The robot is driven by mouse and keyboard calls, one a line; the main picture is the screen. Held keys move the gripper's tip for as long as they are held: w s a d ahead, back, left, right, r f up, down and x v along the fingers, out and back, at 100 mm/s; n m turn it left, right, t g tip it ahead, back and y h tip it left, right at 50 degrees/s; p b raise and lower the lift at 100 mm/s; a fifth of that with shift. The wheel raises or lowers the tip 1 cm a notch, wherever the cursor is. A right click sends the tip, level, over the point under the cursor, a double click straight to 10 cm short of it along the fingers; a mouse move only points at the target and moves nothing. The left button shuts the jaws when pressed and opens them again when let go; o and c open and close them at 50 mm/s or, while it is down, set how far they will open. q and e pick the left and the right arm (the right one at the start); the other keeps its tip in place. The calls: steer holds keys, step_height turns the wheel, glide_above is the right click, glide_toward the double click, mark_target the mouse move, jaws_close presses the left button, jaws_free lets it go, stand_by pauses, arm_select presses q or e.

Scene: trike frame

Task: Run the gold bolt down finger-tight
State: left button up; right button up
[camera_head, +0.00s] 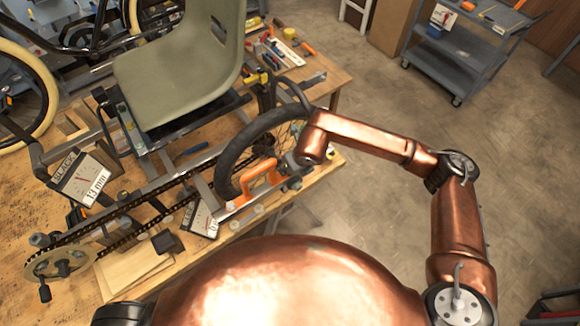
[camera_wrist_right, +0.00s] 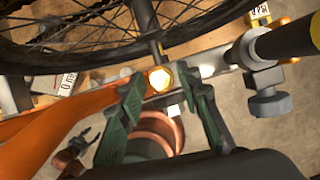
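The gold bolt (camera_wrist_right: 160,79) shows its hex head in the right wrist view, on a metal bar beside the wheel and at the end of an orange part (camera_wrist_right: 75,118). My right gripper (camera_wrist_right: 164,84) has its two green fingers spread, one on each side of the bolt head. Gaps show between the head and both fingers, so it is not gripped. In the head view my right arm reaches in from the right, its gripper (camera_head: 294,166) beside the orange part (camera_head: 256,186); the bolt cannot be made out there. My left gripper is not in view.
A spoked wheel (camera_head: 236,150) stands close beside my right gripper. A grey knob (camera_wrist_right: 270,104) and black-handled rod lie right of the fingers in the wrist view. The trike seat (camera_head: 180,75), chain and labelled cards occupy the wooden bench (camera_head: 125,270). A tool cart (camera_head: 465,50) stands back right; floor between is clear.

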steer(key=n+g, duration=0.1)
steer(key=n, duration=0.2)
steer(key=n+g+y, duration=0.1)
steer(key=n, duration=0.2)
steer(key=shift+w+d+f+n+y, duration=0.1)
steer(key=shift+d+n+y, duration=0.05)
steer(key=shift+n+y, duration=0.2)
steer(key=c, duration=0.6)
steer(key=m, duration=0.2)
steer(key=m+t+h, duration=0.1)
steer(key=m, duration=0.2)
steer(key=shift+m+t+h, duration=0.25)
steer(key=shift+m+t, duration=0.05)
steer(key=shift+m, duration=0.05)
steer(key=shift+c, duration=0.2)
steer(key=m, duration=0.1)
steer(key=m+h, duration=0.1)
steer(key=m, duration=0.2)
steer(key=shift+a+m+t+h, duration=0.25)
steer(key=shift+m+t+h, duration=0.05)
steer(key=shift+m, duration=0.1)
steer(key=shift+d+m+h, duration=0.15)
steer(key=shift+m+h, duration=0.15)
steer(key=shift+m, duration=0.4)
steer(key=o, duration=0.6)
steer(key=shift+s+f, duration=0.1)
steer(key=shift+s, duration=0.1)
steer(key=shift+o, duration=0.2)
